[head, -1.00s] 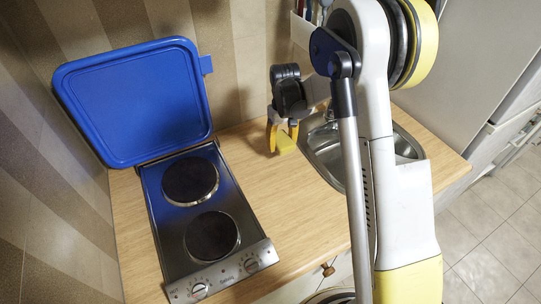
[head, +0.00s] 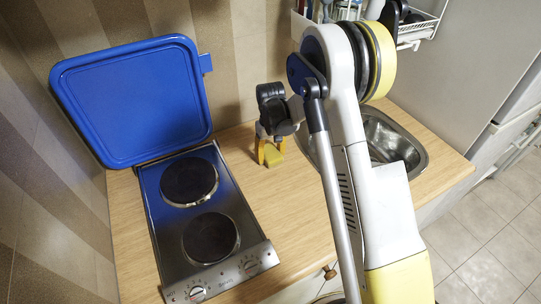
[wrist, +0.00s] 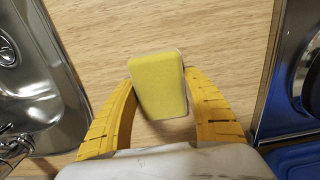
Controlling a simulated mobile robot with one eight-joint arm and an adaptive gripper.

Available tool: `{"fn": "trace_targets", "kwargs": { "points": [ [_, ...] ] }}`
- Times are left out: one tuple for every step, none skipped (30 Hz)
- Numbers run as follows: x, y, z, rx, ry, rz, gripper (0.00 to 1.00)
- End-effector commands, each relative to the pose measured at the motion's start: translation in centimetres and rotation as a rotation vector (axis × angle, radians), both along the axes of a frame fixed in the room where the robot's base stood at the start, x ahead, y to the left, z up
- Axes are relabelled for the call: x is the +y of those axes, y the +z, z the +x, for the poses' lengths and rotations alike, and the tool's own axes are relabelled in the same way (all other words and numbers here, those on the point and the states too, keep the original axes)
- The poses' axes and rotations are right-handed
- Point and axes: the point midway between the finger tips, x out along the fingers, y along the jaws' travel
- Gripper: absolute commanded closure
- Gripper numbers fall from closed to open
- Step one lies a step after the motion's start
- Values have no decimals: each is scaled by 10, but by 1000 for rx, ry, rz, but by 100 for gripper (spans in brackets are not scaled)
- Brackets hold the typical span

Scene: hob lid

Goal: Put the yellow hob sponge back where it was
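The yellow sponge (head: 273,156) is between the orange fingers of my gripper (head: 270,151), over the wooden counter between the hob and the sink. In the wrist view the sponge (wrist: 158,86) fills the gap between the two fingertips (wrist: 159,80), with a fingertip against each side. My gripper points down and is shut on the sponge. Whether the sponge touches the counter or hangs just above it, I cannot tell. The hob (head: 210,215) has two dark plates, and its blue lid (head: 135,100) stands open against the wall.
The steel sink (head: 400,150) is right of my gripper, partly behind my arm; it also shows at left in the wrist view (wrist: 40,95). The wooden counter (head: 262,205) in front of the gripper is bare. A white rack (head: 418,30) hangs at the back.

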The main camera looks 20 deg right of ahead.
Motion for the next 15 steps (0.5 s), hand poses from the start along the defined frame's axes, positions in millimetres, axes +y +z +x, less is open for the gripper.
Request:
{"fn": "trace_targets", "kwargs": {
  "points": [
    [0, -1, 0, 0, 0, 0, 34],
    [0, 0, 0, 0, 0, 0, 25],
    [0, 0, 0, 0, 0, 0, 25],
    [0, 0, 0, 0, 0, 0, 25],
    [0, 0, 0, 0, 0, 0, 25],
    [0, 0, 0, 0, 0, 0, 25],
    [0, 0, 0, 0, 0, 0, 25],
    [0, 0, 0, 0, 0, 0, 25],
    [0, 0, 0, 0, 0, 0, 25],
    [0, 0, 0, 0, 0, 0, 25],
    [0, 1, 0, 0, 0, 0, 25],
    [0, 2, 0, 0, 0, 0, 25],
    [0, 4, 0, 0, 0, 0, 25],
    [0, 6, 0, 0, 0, 0, 25],
    [0, 11, 0, 0, 0, 0, 25]
  ]
}}
